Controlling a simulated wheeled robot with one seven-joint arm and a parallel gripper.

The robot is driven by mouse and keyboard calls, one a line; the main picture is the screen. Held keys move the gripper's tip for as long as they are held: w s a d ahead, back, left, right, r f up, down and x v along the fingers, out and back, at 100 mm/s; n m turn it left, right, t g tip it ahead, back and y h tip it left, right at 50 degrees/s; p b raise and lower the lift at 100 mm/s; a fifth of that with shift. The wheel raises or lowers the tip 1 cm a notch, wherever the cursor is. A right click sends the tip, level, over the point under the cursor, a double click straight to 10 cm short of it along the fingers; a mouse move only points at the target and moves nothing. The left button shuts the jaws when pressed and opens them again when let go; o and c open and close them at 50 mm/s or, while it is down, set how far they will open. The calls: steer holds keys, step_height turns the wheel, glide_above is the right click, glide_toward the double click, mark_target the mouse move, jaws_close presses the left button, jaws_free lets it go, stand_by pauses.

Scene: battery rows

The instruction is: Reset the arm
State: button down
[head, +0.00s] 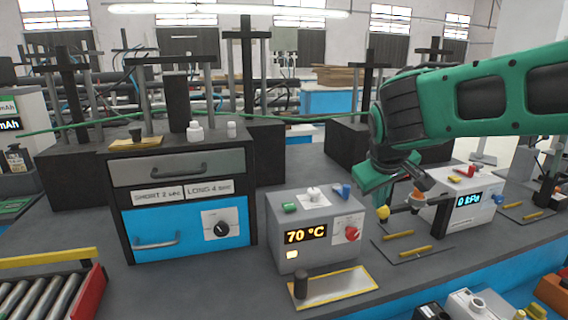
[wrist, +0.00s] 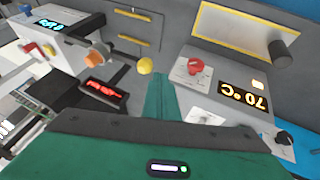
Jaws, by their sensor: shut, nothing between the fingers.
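My green arm (head: 480,95) reaches in from the right in the head view and bends down at the wrist. My gripper (head: 362,202) hangs above the bench, between the 70 °C box (head: 312,232) and the 0 kPa box (head: 462,205). In the wrist view my gripper (wrist: 160,80) shows as a green finger shape pointing up. It is shut and empty. A yellow ball-shaped knob (head: 383,213) shows just beyond the fingertips, and it also appears in the wrist view (wrist: 145,66). I cannot tell the gap between them.
A two-drawer cabinet (head: 183,165) stands left, both drawers shut. A yellow-edged plate (head: 335,287) lies in front. A roller tray (head: 85,290) is at the lower left.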

steer(key=s+d+f+m+g, duration=0.2)
steer(key=s+d+f+m, duration=0.2)
steer(key=s+d, duration=0.55)
steer(key=s+d+f+m+g, duration=0.3)
steer(key=s+d+f, duration=0.1)
steer(key=s+d, duration=0.6)
steer(key=s+a+f+m+g+y, duration=0.1)
steer(key=s+f+m+y, duration=0.1)
steer(key=s, duration=0.9)
steer(key=shift+s+f+m, duration=0.25)
steer(key=shift+f+m, duration=0.3)
steer(key=shift+m, duration=0.05)
steer(key=shift+w+f, duration=0.25)
steer(key=shift+w, duration=0.4)
